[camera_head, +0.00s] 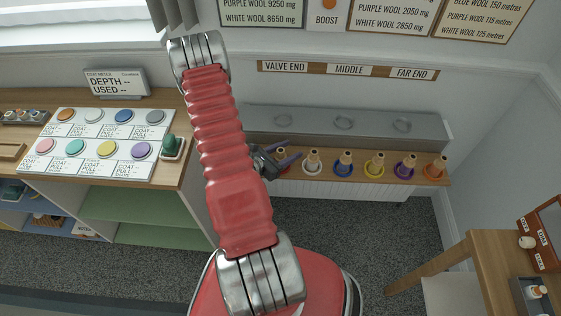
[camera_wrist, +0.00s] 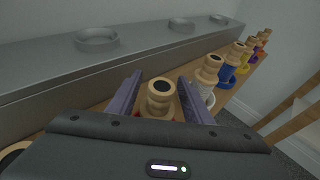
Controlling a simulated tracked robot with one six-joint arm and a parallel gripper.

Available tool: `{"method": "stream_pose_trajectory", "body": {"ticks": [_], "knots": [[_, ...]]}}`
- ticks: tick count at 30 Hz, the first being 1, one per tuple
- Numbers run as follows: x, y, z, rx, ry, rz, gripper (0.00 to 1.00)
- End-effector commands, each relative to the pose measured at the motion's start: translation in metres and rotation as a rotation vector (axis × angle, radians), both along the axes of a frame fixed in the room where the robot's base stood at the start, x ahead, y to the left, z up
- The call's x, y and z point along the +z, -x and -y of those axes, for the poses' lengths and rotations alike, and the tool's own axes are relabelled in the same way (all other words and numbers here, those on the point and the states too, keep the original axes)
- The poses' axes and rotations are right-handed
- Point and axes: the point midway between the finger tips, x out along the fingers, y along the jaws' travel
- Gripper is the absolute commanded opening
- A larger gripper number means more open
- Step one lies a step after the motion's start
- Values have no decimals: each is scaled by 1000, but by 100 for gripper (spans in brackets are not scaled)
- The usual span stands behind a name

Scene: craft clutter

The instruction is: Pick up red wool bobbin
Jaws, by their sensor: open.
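The red wool bobbin (camera_wrist: 160,95) stands upright, its pale wooden top with a dark centre showing between my fingers in the wrist view; only a sliver of red shows low beside it. In the head view the bobbin (camera_head: 281,154) is at the left end of the shelf row, partly hidden by my gripper. My gripper (camera_wrist: 160,98) is open, one finger on each side of the bobbin's top. Gaps show between the fingers and the wood. In the head view my gripper (camera_head: 284,158) reaches in from the left.
A white bobbin (camera_wrist: 207,78) stands close to the right finger. Blue (camera_head: 343,163), yellow (camera_head: 374,166), purple (camera_head: 405,167) and orange (camera_head: 435,169) bobbins continue the row rightward. A grey metal ledge (camera_head: 375,123) with round dishes runs behind. A desk (camera_head: 90,98) with coloured discs stands left.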

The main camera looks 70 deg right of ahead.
Motion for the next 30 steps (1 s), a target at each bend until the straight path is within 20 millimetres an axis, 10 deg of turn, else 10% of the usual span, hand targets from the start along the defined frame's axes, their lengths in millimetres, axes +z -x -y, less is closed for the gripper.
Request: {"method": "stream_pose_trajectory", "body": {"ticks": [16, 30], "knots": [[0, 0, 0, 1, 0, 0, 46], [0, 0, 0, 1, 0, 0, 12]]}}
